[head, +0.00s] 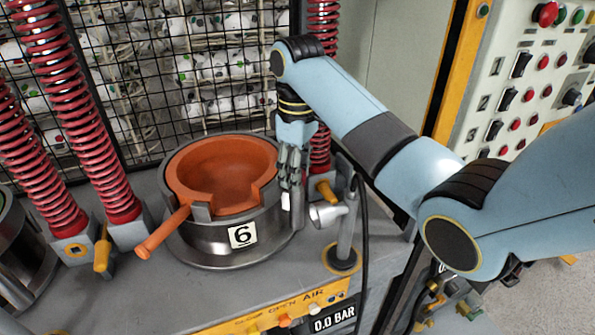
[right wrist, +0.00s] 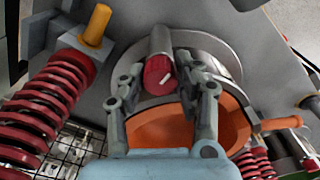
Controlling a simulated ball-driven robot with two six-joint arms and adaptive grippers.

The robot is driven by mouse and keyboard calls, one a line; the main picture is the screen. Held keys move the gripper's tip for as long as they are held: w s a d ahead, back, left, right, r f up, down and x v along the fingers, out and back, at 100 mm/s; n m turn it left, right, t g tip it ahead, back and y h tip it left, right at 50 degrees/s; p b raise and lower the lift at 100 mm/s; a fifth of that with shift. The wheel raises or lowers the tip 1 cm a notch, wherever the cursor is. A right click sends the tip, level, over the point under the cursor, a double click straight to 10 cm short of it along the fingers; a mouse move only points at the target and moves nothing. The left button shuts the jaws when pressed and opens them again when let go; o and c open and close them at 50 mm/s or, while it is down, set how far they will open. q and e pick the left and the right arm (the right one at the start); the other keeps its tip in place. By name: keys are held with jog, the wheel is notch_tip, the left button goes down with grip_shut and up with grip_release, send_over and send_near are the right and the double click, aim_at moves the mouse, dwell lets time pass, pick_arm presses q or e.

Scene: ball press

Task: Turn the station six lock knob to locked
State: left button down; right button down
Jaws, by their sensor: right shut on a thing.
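Station six (head: 242,235) is a round grey metal housing marked 6, with an orange bowl (head: 225,160) in its top and an orange handle (head: 163,232) sticking out at the front left. The bowl also shows in the right wrist view (right wrist: 160,133). My right gripper (head: 292,172) reaches down at the right side of the housing. In the right wrist view its two fingers lie on either side of the red round lock knob (right wrist: 158,76), which carries a short white mark. The gripper is shut on the knob. In the head view the fingers hide the knob. My left gripper is out of view.
Red coil springs (head: 65,115) stand at the left, before a black mesh (head: 150,70) with white balls behind it. A switch panel (head: 540,75) is at the far right.

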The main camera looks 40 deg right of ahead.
jog(key=c, duration=1.2)
grip_release()
